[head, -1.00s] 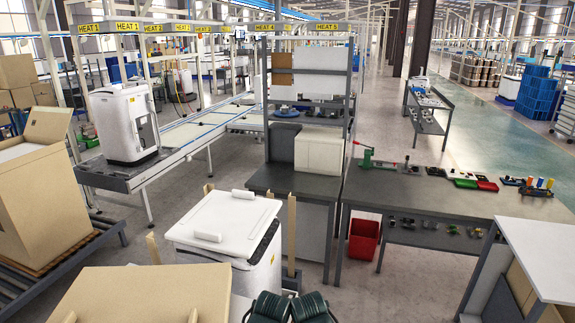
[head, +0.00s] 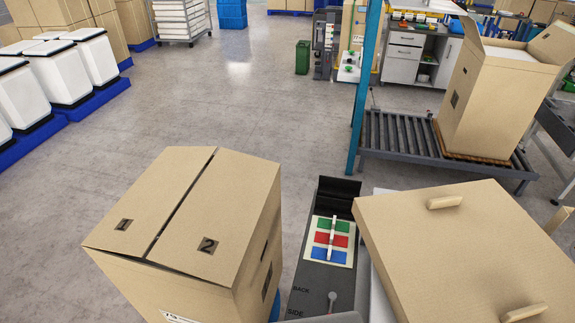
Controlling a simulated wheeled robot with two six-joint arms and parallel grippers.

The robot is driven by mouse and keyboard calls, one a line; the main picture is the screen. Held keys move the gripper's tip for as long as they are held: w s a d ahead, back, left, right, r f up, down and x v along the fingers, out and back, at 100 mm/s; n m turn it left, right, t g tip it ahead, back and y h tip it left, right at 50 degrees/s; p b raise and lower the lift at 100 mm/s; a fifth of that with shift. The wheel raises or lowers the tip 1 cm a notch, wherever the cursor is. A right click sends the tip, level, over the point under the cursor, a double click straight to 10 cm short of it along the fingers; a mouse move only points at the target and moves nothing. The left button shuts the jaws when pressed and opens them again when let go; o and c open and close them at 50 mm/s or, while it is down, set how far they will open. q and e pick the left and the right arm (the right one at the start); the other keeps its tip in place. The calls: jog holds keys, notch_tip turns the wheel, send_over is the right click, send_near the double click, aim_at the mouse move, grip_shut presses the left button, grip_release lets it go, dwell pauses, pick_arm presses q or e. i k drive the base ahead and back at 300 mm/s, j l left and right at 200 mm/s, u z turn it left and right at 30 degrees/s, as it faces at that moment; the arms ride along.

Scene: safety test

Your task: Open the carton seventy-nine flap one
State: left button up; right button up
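A tall brown carton (head: 205,260) stands at the lower left of centre in the head view. Its top is covered by two flaps that lie nearly flat, with a narrow dark gap between them. Flap one (head: 150,195), marked 1, is on the left; flap two (head: 225,215), marked 2, is on the right. A white label at the bottom edge of the picture is cut off and appears to read 79. Neither of my grippers is in view.
Right of the carton is a dark panel (head: 312,278) marked BACK and SIDE, with coloured blocks (head: 326,252). A brown lidded box (head: 450,255) is further right. An open carton (head: 495,105) stands on a roller conveyor (head: 400,135). White bins (head: 85,65) are far left.

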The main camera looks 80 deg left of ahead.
aim_at(132, 225)
jog(key=k+u, duration=0.1)
jog(key=u, duration=0.25)
jog(key=l+u, duration=0.1)
jog(key=u, duration=0.25)
jog(key=k+u, duration=0.15)
jog(key=u, duration=0.2)
jog(key=i+u, duration=0.1)
jog(key=u, duration=1.6)
jog(key=l+u, duration=0.1)
jog(key=u, duration=0.25)
jog(key=l+u, duration=0.1)
jog(key=u, duration=0.3)
jog(key=l+u, duration=0.1)
jog(key=u, duration=0.25)
jog(key=k+u, duration=0.25)
jog(key=i, duration=0.05)
